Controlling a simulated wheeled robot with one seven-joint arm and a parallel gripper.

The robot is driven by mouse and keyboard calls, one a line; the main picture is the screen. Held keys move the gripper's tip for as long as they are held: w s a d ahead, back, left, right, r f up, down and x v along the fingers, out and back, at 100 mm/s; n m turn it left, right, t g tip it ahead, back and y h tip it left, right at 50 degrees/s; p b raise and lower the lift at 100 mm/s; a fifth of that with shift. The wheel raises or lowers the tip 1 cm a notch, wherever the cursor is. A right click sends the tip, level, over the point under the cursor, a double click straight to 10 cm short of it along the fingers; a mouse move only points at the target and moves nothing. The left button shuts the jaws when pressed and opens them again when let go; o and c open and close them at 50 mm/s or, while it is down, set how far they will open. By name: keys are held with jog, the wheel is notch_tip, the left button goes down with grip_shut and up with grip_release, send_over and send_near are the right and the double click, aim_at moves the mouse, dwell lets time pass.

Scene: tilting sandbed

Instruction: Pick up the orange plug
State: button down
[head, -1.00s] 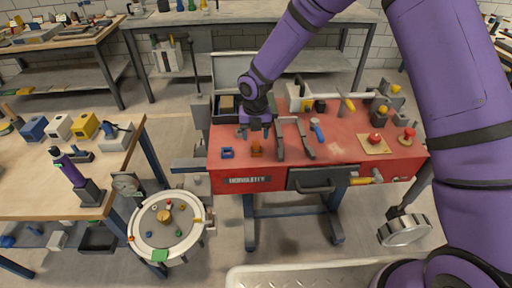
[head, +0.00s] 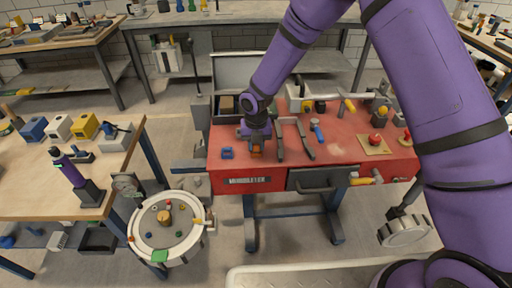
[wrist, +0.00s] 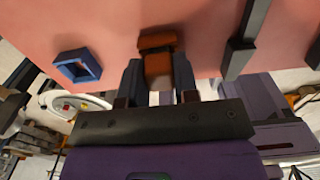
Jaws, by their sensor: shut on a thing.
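The orange plug (wrist: 158,62) is between my gripper's two fingers in the wrist view, near the front edge of the red bench top (head: 345,165). In the head view the plug (head: 256,152) shows just below my gripper (head: 257,142). My gripper (wrist: 160,85) is shut on the plug. I cannot tell whether the plug still touches the bench top. Part of its lower body is hidden by the fingers.
A blue square ring (wrist: 78,66) lies on the bench left of the plug; it also shows in the head view (head: 227,153). Dark bars (head: 304,138) lie to the right. A round white sandbed table (head: 160,245) stands at front left.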

aim_at(257, 145)
jog(key=shift+r, duration=0.55)
jog(key=r, duration=0.2)
jog(key=shift+s+d+r, duration=0.15)
jog(key=shift+s+r, duration=0.15)
jog(key=shift+s, duration=0.1)
jog(key=s+d+r, duration=0.1)
jog(key=s+d, duration=0.1)
jog(key=s, duration=0.5)
jog(key=s+d+r, duration=0.2)
jog(key=s, duration=0.5)
jog(key=shift+s, duration=0.3)
jog(key=shift+r, duration=0.8)
jog(key=shift+r, duration=0.1)
jog(key=shift+r, duration=0.7)
